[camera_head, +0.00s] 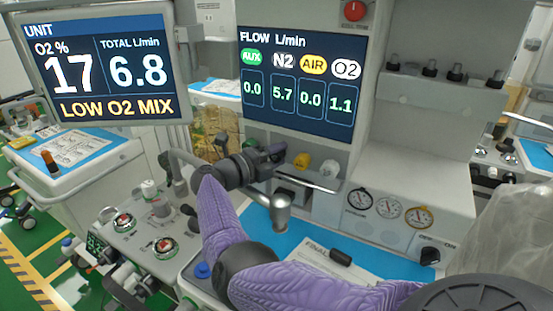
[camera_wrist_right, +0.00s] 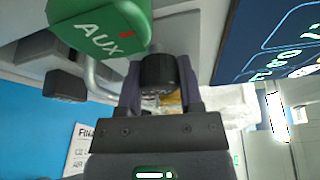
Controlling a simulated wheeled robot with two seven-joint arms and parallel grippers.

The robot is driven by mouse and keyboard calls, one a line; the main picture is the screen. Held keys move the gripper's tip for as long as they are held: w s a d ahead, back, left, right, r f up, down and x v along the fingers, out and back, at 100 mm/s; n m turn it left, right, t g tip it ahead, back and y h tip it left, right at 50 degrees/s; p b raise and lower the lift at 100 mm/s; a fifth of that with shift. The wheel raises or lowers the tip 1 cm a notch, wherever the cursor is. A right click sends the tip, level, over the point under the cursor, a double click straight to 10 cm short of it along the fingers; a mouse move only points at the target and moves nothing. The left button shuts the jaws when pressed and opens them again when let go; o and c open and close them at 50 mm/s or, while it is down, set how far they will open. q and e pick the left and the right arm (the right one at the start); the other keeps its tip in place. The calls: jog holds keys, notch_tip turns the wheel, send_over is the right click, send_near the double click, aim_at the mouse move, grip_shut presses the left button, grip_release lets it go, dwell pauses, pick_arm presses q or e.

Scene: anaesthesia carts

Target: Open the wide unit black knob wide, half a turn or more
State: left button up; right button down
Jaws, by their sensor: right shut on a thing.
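The black knob (camera_wrist_right: 158,70) shows in the right wrist view, between the two fingers of my right gripper (camera_wrist_right: 160,88). The gripper is shut on its sides. In the head view my right gripper (camera_head: 277,153) reaches the knob row below the flow screen (camera_head: 300,85) and mostly hides the black knob. The flow screen reads AUX 0.0, N2 5.7, AIR 0.0 and O2 1.1. My left gripper is not in view.
The green AUX knob (camera_wrist_right: 100,25) is close beside the fingers. A yellow knob (camera_head: 301,161) and a white knob (camera_head: 329,169) sit to the right, near a metal rail (camera_head: 305,184). The left screen (camera_head: 100,70) reads O2 17%, total 6.8, LOW O2 MIX.

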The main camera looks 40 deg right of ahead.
jog(key=shift+n, duration=0.5)
